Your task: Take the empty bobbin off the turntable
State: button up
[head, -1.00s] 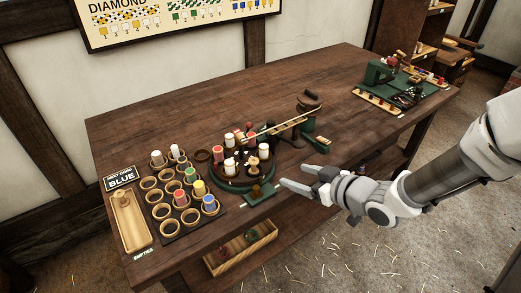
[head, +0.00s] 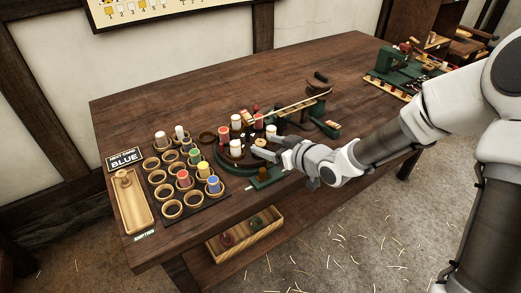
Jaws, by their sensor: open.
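A white bobbin (head: 235,147) stands just left of the fingertips. The empty bobbin cannot be made out; the fingers cover part of the turntable there. I cannot tell whether anything is between the fingers.
A sign (head: 124,159) reads "BLUE". The table's back middle (head: 215,95) is clear.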

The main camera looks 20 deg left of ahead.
aim_at(263, 144)
jog(key=b+x, duration=0.1)
jog(key=x, duration=0.3)
jog(key=shift+w+f, duration=0.15)
jog(key=shift+f, duration=0.1)
jog(key=shift+c, duration=0.2)
grip_shut()
